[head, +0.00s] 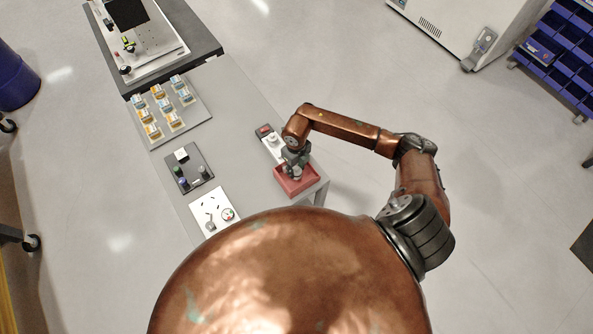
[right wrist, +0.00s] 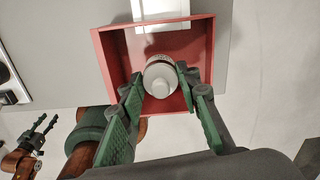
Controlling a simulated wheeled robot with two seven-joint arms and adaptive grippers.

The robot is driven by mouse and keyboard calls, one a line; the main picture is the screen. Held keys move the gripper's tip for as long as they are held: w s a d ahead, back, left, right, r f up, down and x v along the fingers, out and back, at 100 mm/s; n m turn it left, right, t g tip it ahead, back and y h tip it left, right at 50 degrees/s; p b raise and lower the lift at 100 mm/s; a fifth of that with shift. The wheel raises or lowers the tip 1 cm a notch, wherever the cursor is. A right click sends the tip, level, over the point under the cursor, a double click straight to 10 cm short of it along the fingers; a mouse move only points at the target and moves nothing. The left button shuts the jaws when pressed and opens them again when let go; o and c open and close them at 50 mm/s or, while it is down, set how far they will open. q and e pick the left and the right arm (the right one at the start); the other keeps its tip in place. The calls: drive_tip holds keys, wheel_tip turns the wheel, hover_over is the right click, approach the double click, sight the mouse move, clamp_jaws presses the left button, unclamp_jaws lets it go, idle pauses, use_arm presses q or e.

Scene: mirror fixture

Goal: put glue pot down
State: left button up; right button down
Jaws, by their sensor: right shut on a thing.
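The glue pot (right wrist: 160,82), grey-white with a round cap, is seen from above in the right wrist view. My right gripper (right wrist: 158,77) is shut on it, one green finger on each side. Pot and fingertips are over or inside a red open-topped tray (right wrist: 106,62); whether the pot touches its floor cannot be told. In the head view my right gripper (head: 295,170) points down at the red tray (head: 301,188) and hides the pot. My left gripper (right wrist: 38,132) shows small at the lower left of the right wrist view, its fingers apart and empty.
Behind the tray is a white block with a red-topped item (head: 264,131). Left on the grey table are a white plate (head: 213,211), a dark fixture (head: 187,168) and a board of small orange and blue parts (head: 167,110). The table's middle is bare.

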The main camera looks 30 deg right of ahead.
sight(296, 172)
drive_tip(key=f, duration=0.1)
drive_tip(key=f+p, duration=0.1)
drive_tip(key=f, duration=0.1)
drive_tip(key=shift+w+d, duration=0.15)
drive_tip(key=shift+w, duration=0.05)
drive_tip(key=shift+f, duration=0.25)
drive_tip(key=shift+f, duration=0.15)
drive_tip(key=c, duration=1.4)
unclamp_jaws()
drive_tip(key=shift+c, duration=0.2)
drive_tip(key=shift+r, duration=0.2)
wheel_tip(296, 172, up, 12)
drive_tip(key=shift+f+b, duration=0.1)
drive_tip(key=shift+b, duration=0.95)
